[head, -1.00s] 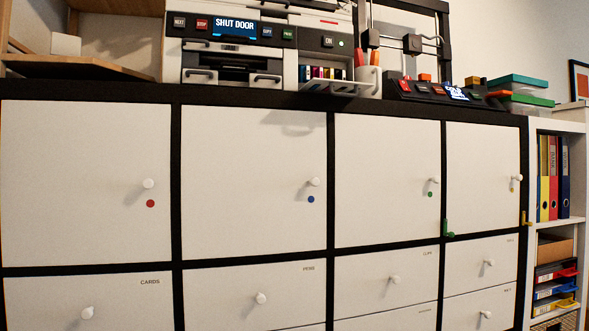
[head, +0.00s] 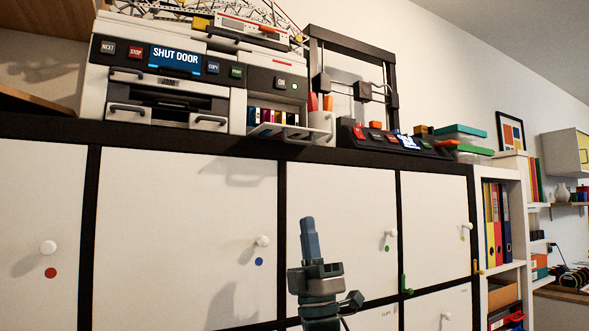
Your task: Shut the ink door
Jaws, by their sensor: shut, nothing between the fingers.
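The printer (head: 160,102) stands on top of the black-framed cabinet at upper left. Its screen (head: 175,60) reads "SHUT DOOR". The ink door (head: 278,131) is at the printer's lower right and hangs open, tilted outward. Several coloured ink cartridges (head: 273,115) show in the bay behind it. My gripper (head: 308,222) points up in front of the cabinet doors, below and a little right of the ink door. It is shut and empty, apart from the printer.
A white cup (head: 321,127) with orange and red items stands just right of the ink bay. A black-framed 3D printer (head: 352,85) stands further right. White cabinet doors with knobs (head: 262,241) lie below. A shelf (head: 500,225) with binders is at right.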

